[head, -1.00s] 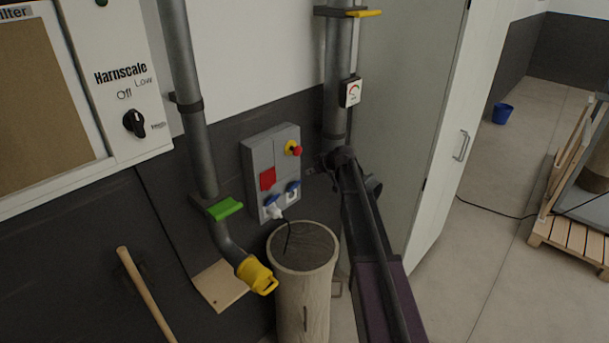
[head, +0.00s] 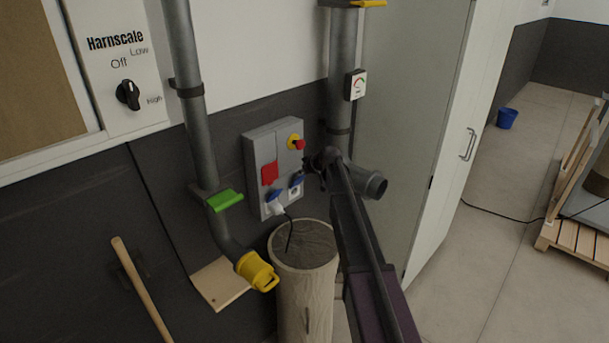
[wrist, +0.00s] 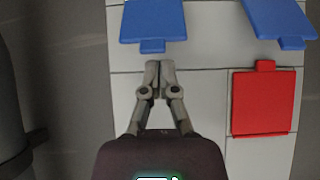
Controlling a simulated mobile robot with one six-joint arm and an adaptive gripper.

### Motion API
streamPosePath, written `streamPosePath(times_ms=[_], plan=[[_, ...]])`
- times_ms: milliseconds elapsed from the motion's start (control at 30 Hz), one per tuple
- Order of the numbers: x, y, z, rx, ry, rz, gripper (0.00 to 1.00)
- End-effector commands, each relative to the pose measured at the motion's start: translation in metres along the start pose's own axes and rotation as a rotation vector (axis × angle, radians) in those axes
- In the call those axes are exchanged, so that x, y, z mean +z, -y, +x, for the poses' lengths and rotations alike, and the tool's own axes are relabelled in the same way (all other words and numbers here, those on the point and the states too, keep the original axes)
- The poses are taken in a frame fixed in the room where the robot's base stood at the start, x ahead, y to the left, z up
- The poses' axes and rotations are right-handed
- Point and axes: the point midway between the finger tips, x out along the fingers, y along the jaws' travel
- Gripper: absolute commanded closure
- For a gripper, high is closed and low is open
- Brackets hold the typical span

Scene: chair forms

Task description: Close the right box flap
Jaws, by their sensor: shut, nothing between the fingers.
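A grey wall box (head: 262,150) carries two blue flaps at its lower part. The right blue flap (head: 297,179) stands raised above a socket with a white face. It also shows at the upper left of the wrist view (wrist: 153,20), which looks turned upside down against the head view. The left blue flap (head: 274,197) has a white plug under it and shows at the upper right of the wrist view (wrist: 279,18). My gripper (wrist: 153,66) is shut and empty, its tips close to the right flap's tab. I cannot tell whether they touch. It also shows in the head view (head: 309,167).
A red flap (head: 269,173) and a red button (head: 299,144) are on the same box. A grey pipe with a yellow end (head: 257,272) hangs at left, and a rough round column (head: 303,290) stands below. A vertical duct (head: 342,90) is close at right.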

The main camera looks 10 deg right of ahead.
Motion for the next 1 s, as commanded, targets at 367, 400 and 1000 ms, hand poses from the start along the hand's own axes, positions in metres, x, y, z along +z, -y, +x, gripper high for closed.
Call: streamPosePath(times_ms=[367,400,1000], plan=[[-0.001,0.001,0.007,0.000,0.000,-0.001,1.00],[-0.001,0.001,0.007,-0.001,0.000,-0.001,1.00],[-0.002,0.014,0.013,-0.015,-0.040,-0.011,1.00]])
